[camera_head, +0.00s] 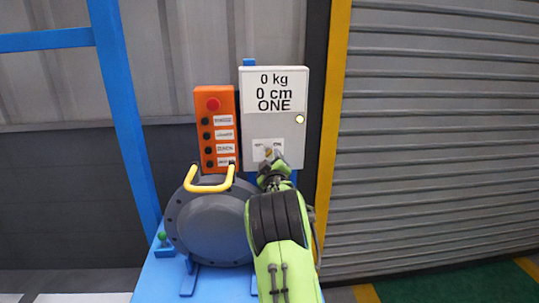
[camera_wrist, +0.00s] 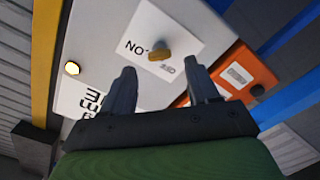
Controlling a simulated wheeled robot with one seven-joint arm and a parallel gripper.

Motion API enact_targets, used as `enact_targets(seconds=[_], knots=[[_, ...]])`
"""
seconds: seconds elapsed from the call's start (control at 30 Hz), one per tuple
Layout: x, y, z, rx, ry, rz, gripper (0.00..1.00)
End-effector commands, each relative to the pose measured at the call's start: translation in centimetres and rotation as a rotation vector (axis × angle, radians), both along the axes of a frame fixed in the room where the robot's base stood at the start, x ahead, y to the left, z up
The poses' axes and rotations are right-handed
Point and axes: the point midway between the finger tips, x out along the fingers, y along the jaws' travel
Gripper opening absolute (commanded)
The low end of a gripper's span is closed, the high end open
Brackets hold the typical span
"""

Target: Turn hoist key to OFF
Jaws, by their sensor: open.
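The hoist key is a small yellow knob (camera_wrist: 160,50) on a white label plate (camera_wrist: 185,40) on the grey control box. In the head view the label plate (camera_head: 259,146) sits low on the box, and my gripper partly covers the key. The label's lettering is upside down in the wrist view; large letters stand beside the knob and smaller ones below it. My gripper (camera_wrist: 161,75) is open and empty. Its two fingers point toward the box, with the key ahead of the gap between them. No contact with the key shows.
The box display (camera_head: 276,91) reads "0 kg, 0 cm, ONE". An orange button panel (camera_head: 215,128) with a red button stands left of the box. Below are a grey round shell (camera_head: 210,225) and a yellow handle (camera_head: 208,187). A shutter is at right.

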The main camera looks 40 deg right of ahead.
Motion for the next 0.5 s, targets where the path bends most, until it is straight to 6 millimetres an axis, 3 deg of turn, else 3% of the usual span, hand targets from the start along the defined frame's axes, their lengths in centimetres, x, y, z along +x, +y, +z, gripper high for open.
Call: enact_targets(seconds=[0.2, 0.5], knots=[[2.5, -1.8, 0.1, -0.001, 0.001, -0.001, 0.60], [2.9, -2.0, 0.0, 0.000, 0.001, -0.001, 0.60]])
